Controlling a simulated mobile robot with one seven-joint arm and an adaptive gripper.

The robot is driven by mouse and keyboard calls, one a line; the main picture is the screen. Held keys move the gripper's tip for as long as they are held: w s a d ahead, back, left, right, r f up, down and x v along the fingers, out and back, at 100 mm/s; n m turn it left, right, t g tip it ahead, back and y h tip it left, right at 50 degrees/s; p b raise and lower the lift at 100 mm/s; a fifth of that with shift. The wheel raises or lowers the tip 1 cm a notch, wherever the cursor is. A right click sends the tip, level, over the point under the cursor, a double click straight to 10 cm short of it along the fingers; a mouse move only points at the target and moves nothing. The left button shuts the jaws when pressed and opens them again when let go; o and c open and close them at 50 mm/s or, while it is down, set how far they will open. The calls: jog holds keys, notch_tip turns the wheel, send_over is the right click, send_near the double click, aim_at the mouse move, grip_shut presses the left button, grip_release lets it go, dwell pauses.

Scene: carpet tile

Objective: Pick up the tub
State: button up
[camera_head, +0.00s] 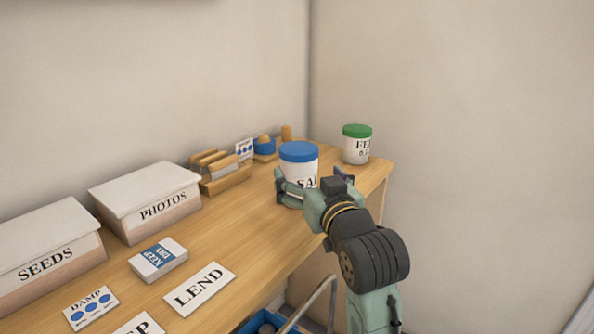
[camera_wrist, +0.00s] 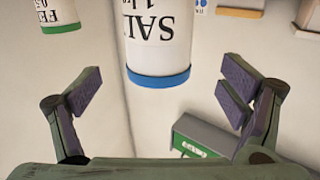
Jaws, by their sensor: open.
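A white tub with a blue lid (camera_head: 299,158) and dark lettering starting "SA" stands upright near the right end of the wooden table. My gripper (camera_head: 312,183) is open in front of it, one finger to each side in the head view; the hand hides the tub's lower part. In the wrist view the tub (camera_wrist: 158,38) shows upper centre with its blue lid downward, between and beyond the open fingers (camera_wrist: 160,92). I cannot tell whether it lies within their reach; no finger visibly touches it. A second white tub with a green lid (camera_head: 357,146) stands behind right.
The table (camera_head: 215,230) carries boxes marked SEEDS (camera_head: 45,262) and PHOTOS (camera_head: 150,212), a small box (camera_head: 158,262), a LEND card (camera_head: 200,289) and a wooden rack (camera_head: 220,175). A blue crate (camera_head: 262,322) is below the front edge. Walls stand close behind and right.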

aim_at(298, 159)
jog(key=p+x, duration=0.2)
jog(key=x, duration=0.6)
jog(key=shift+s, duration=0.1)
jog(key=c, duration=2)
jog(key=shift+r, duration=0.15)
jog(key=shift+c, duration=0.2)
